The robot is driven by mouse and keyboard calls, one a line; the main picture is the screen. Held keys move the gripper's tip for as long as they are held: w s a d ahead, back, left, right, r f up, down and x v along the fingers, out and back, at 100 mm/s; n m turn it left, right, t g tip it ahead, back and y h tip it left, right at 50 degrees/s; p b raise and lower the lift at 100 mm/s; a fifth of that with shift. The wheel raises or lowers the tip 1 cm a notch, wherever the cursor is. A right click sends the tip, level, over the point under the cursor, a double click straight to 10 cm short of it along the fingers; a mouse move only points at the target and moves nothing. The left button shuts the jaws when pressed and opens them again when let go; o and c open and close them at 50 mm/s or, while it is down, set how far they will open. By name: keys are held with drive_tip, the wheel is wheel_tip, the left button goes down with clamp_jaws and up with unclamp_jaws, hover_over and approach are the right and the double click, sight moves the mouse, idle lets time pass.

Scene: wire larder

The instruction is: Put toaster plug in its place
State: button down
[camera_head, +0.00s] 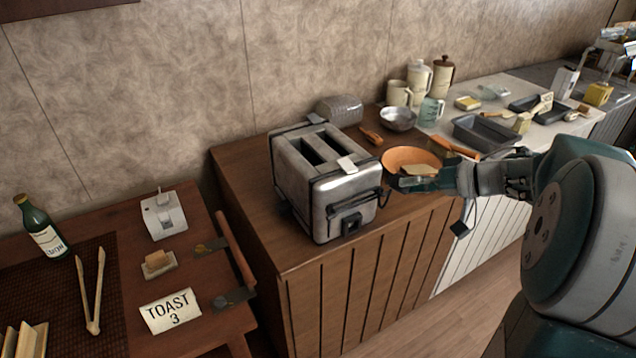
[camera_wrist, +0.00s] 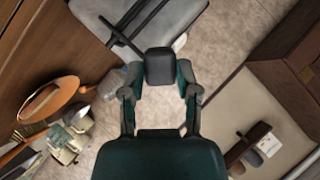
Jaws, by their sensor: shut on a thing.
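The toaster (camera_head: 325,185) is a two-slot metal one on the brown counter, with a dark knob on its front end. My gripper (camera_head: 400,185) is just right of it, in front of the orange bowl. In the wrist view my gripper (camera_wrist: 160,88) is shut on a dark block, which looks like the toaster plug (camera_wrist: 160,67). A thin black strip runs from near the block up towards the toaster (camera_wrist: 145,20). In the head view the held plug cannot be made out clearly. A small dark piece (camera_head: 460,229) hangs below my gripper on a thin line.
A white box (camera_head: 163,215) with a raised top part stands on the lower left table, with a green bottle, tongs and a TOAST 3 card (camera_head: 170,311). The orange bowl (camera_head: 397,157), metal bowl (camera_head: 397,118) and grey tray (camera_head: 485,133) crowd the counter behind my gripper.

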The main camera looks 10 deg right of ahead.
drive_tip(key=a, duration=0.2)
drive_tip(key=s+a, duration=0.2)
drive_tip(key=a, duration=0.1)
drive_tip(key=shift+a, duration=0.3)
wheel_tip(320, 180, down, 12)
idle(0.7)
drive_tip(key=shift+d, duration=0.1)
drive_tip(key=shift+s+d, duration=0.25)
drive_tip(key=shift+s, duration=0.6)
drive_tip(key=shift+w, duration=0.1)
